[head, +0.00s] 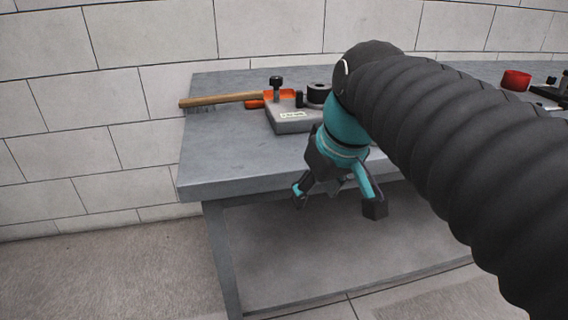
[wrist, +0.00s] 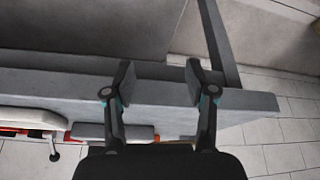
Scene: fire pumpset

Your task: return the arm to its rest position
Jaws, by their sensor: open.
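My gripper (head: 338,204) hangs from my dark, ribbed arm in front of the grey workbench (head: 217,156). Its fingers are spread and point downward, with nothing between them. In the wrist view my gripper (wrist: 158,84) shows its two fingers apart, over the bench's front edge (wrist: 245,101). I cannot tell from these views whether the fingers touch the bench.
On the bench stand a grey block fixture (head: 290,124) with a black knob, a wooden-handled brush (head: 222,99) and a red cup-like part (head: 516,80). A block wall (head: 150,40) is behind. The floor (head: 110,270) at front left is clear.

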